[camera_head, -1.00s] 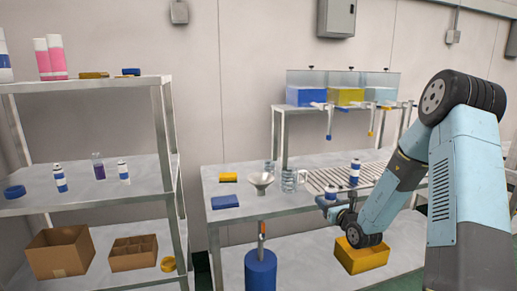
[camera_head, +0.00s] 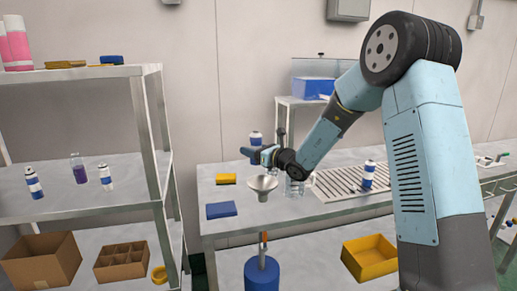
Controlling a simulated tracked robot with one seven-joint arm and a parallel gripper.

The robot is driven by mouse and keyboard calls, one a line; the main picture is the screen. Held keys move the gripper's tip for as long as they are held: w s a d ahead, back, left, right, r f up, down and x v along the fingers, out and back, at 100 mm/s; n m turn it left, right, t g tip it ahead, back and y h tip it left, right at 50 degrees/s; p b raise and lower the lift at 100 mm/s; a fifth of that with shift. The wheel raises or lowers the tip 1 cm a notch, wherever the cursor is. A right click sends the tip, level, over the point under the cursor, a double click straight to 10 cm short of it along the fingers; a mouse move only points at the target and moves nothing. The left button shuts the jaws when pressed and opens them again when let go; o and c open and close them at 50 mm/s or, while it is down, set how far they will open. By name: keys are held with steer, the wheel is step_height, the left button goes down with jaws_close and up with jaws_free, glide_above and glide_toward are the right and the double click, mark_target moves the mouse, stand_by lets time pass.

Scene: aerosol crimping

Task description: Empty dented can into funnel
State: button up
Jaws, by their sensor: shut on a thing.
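The funnel (camera_head: 263,185) is a pale metal cone standing on the grey table. My gripper (camera_head: 258,152) is above the funnel and is shut on a blue and white can (camera_head: 255,138). The can's upper part shows above the jaws and looks roughly upright; its lower part is hidden. Any dent is too small to see. Another blue and white can (camera_head: 369,175) stands upright on the slatted rack (camera_head: 335,186) to the right.
A clear jug (camera_head: 297,185) stands just right of the funnel, below my arm. A yellow block (camera_head: 226,179) and a blue block (camera_head: 221,210) lie left of it. A shelf (camera_head: 85,204) with cans stands at left. A yellow bin (camera_head: 371,257) is below the table.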

mark_target(253, 163)
steer(key=shift+w+d+f, duration=0.25)
steer(key=shift+d, duration=0.25)
steer(key=shift+w+d+f, duration=0.1)
steer(key=shift+d+f, duration=0.15)
steer(key=shift+f, duration=1.95)
steer(key=s+m, duration=0.1)
steer(key=m, duration=0.1)
steer(key=s+a+m, duration=0.1)
steer(key=m, duration=0.1)
steer(key=shift+r+h, duration=0.1)
steer(key=shift+h, duration=0.3)
steer(key=m+g, duration=0.1)
steer(key=m, duration=0.5)
steer(key=s+m+g+y, duration=0.1)
steer(key=m+g, duration=0.1)
steer(key=m, duration=0.3)
steer(key=m+g, duration=0.2)
steer(key=m, duration=0.4)
steer(key=shift+s+a+m+y, duration=0.3)
steer(key=shift+a, duration=0.1)
steer(key=shift+w+d+r+m+g+y, duration=0.2)
steer(key=shift+w+r+m, duration=0.15)
steer(key=shift+m, duration=0.35)
steer(key=shift+w+d+r+m+g+y, duration=0.1)
steer(key=shift+w+d+r+m, duration=0.15)
steer(key=shift+m, duration=0.45)
